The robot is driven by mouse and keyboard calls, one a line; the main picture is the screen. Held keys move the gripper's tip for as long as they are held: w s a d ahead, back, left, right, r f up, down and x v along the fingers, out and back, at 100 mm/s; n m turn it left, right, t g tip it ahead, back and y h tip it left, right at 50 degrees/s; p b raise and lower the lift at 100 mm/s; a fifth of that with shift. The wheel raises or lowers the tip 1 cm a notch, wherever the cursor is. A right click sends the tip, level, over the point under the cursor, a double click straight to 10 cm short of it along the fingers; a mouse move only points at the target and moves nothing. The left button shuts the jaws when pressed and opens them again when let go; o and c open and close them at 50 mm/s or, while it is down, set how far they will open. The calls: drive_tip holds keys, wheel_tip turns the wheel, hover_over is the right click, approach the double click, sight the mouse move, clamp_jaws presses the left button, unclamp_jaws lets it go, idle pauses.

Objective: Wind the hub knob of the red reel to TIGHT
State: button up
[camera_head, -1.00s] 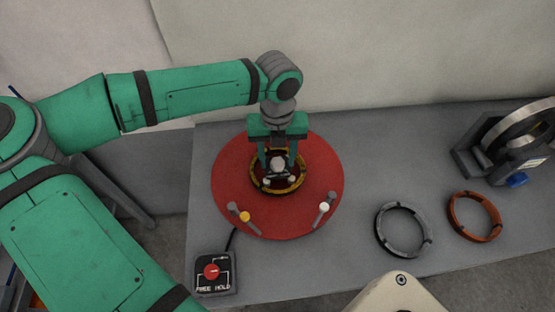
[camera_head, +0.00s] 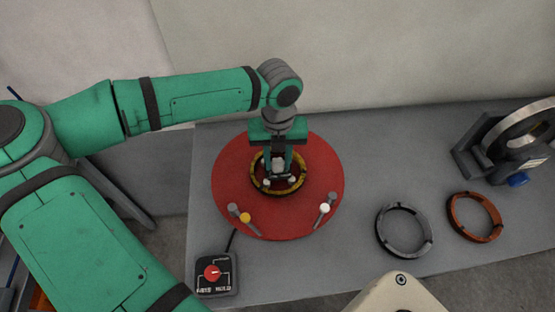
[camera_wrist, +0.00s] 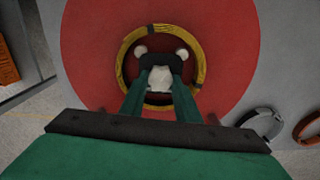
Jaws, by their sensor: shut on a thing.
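The red reel (camera_head: 235,180) lies flat on the grey bench, a wide red disc with a yellow-and-black ring (camera_head: 262,186) around its hub. My gripper (camera_head: 278,170) points down over the reel's middle, with its fingers shut on the pale hub knob (camera_head: 278,164). In the wrist view the knob (camera_wrist: 159,78) sits between the two green fingers (camera_wrist: 160,90), inside the yellow ring (camera_wrist: 127,68). Small white round ends show beside the knob. The fingers hide part of the knob, and I cannot read any TIGHT mark.
A switch box (camera_head: 214,273) with a red dial, marked FREE and HOLD, stands at the front left. Pegs with a yellow (camera_head: 245,218) and a white tip (camera_head: 325,208) stand on the disc. A grey ring (camera_head: 404,229), copper ring (camera_head: 475,217) and metal-wheeled stand (camera_head: 505,140) lie right.

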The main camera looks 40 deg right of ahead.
drive_tip(key=m, duration=0.5)
drive_tip(key=shift+w, duration=0.1)
drive_tip(key=m, duration=0.4)
drive_tip(key=shift+m, duration=0.3)
drive_tip(key=m, duration=0.6)
drive_tip(key=shift+w+m, duration=0.25)
drive_tip(key=shift+m, duration=0.05)
drive_tip(key=shift+w+a+m, duration=0.1)
drive_tip(key=shift+a+m, duration=0.05)
drive_tip(key=shift+m, duration=0.45)
drive_tip(key=shift+s+m, duration=0.2)
drive_tip(key=shift+m, duration=0.2)
drive_tip(key=o, duration=1)
